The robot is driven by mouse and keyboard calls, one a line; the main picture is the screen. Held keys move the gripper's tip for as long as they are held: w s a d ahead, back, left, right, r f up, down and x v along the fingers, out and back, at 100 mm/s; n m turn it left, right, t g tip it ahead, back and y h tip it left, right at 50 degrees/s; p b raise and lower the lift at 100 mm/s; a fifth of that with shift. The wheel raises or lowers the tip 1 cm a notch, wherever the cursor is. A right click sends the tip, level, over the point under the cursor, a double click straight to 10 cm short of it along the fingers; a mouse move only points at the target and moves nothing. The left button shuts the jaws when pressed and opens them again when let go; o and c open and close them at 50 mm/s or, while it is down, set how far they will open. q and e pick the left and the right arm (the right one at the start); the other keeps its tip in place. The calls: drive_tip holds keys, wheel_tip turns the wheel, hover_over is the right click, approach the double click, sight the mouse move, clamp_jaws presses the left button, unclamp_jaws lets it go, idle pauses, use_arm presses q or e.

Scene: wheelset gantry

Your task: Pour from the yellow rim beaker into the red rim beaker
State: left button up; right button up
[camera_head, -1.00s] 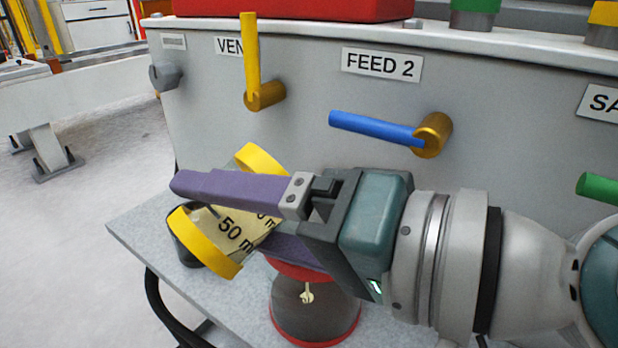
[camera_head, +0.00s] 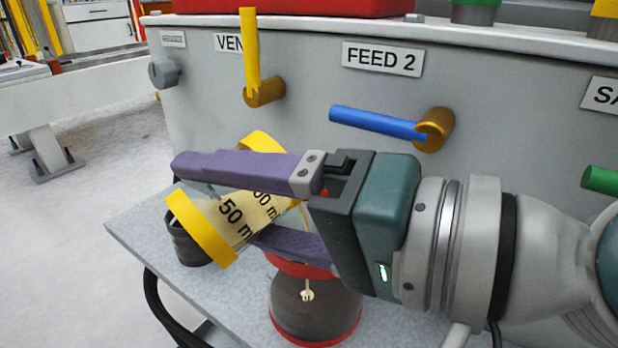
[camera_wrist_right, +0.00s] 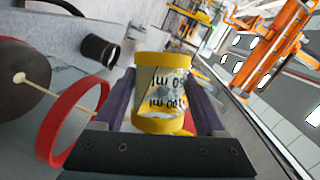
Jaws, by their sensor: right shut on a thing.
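The yellow rim beaker (camera_head: 238,215) is tilted well over in the head view, with one yellow band low at the left and the other higher at the right. My right gripper (camera_head: 240,205) is shut on it, with purple fingers on either side. The wrist view also shows the beaker (camera_wrist_right: 160,92) between the fingers. The red rim beaker (camera_head: 315,305) stands upright on the grey shelf, below and right of the held beaker; my lower finger partly covers its top. Its red rim (camera_wrist_right: 75,120) shows at the left in the wrist view. My left gripper is out of view.
A dark cup (camera_head: 188,245) stands on the shelf (camera_head: 150,235), behind the held beaker's lower end. Behind is a grey panel with a yellow handle (camera_head: 250,50), a blue handle (camera_head: 375,122) and a green handle (camera_head: 600,179). Open floor lies left.

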drive_tip(key=shift+r, duration=0.1)
drive_tip(key=shift+w+d+f+m+y+b, duration=0.4)
drive_tip(key=shift+w+d+m+b, duration=0.3)
drive_tip(key=shift+b, duration=0.55)
idle(0.3)
drive_tip(key=shift+s+r+m, duration=0.1)
drive_tip(key=shift+m, duration=0.2)
drive_tip(key=shift+w+d+r+m+y, duration=0.25)
drive_tip(key=shift+r+m+y, duration=0.15)
drive_tip(key=shift+m, duration=0.5)
idle(0.8)
